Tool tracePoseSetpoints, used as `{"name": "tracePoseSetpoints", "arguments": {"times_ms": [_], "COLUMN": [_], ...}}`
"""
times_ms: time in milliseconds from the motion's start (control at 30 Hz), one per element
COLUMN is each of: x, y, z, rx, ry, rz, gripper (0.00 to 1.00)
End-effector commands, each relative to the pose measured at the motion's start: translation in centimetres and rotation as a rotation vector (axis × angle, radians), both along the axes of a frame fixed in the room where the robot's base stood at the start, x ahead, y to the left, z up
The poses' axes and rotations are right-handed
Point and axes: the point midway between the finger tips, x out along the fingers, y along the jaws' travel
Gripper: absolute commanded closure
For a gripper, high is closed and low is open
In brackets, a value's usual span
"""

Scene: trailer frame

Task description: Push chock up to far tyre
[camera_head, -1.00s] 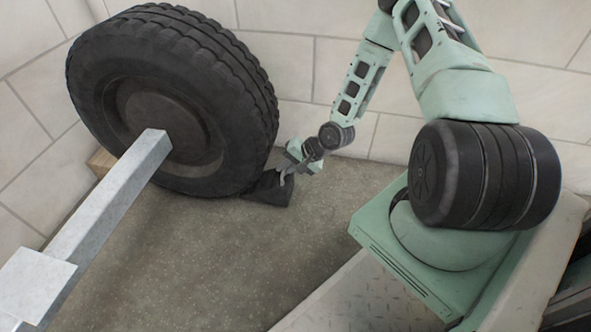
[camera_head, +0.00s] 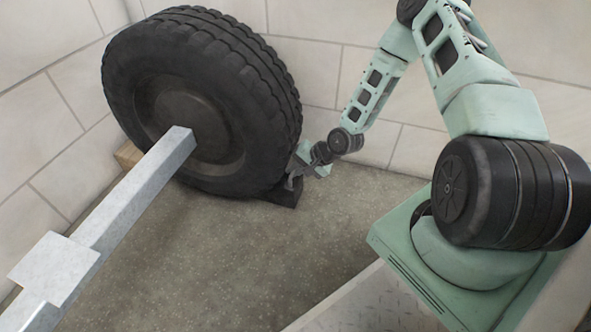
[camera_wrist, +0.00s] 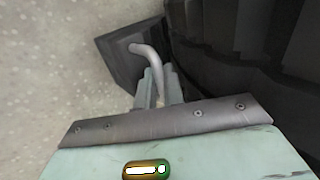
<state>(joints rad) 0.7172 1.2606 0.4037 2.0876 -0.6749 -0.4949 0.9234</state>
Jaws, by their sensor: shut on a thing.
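The far tyre (camera_head: 278,85) is a large black treaded wheel standing upright on the floor at the end of a grey axle beam; its tread also fills the right of the wrist view (camera_wrist: 245,50). The dark wedge chock (camera_head: 286,196) lies on the floor at the tyre's lower right, its thin end hidden by the tyre. In the wrist view the chock (camera_wrist: 113,58) lies close beside the tread; I cannot tell whether they touch. My gripper (camera_wrist: 158,88) is shut on the chock's bent grey handle (camera_wrist: 152,58), just above the chock.
The grey axle beam (camera_head: 135,190) slants across the left foreground. A wooden block (camera_head: 127,153) sits at the tyre's left side. Pale tiled walls (camera_head: 320,65) close in behind the tyre. Open speckled floor (camera_head: 220,255) lies in front.

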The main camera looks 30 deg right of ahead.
Motion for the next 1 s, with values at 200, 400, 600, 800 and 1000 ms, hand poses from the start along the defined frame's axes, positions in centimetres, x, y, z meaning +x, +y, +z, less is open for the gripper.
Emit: {"name": "tracePoseSetpoints", "arguments": {"times_ms": [200, 400, 600, 800, 1000], "x": [0.6, 0.4, -1.0, -3.6, -6.1], "y": [0.3, 0.2, -1.0, -3.0, -4.9], "z": [0.2, 0.4, 2.9, 6.5, 9.9], "rx": [0.002, 0.003, 0.002, 0.001, 0.000], "ry": [-0.012, -0.012, -0.012, -0.006, -0.002], "rz": [0.003, 0.002, 0.000, -0.003, -0.003], "gripper": [0.65, 0.65, 0.65, 0.65, 0.65]}}
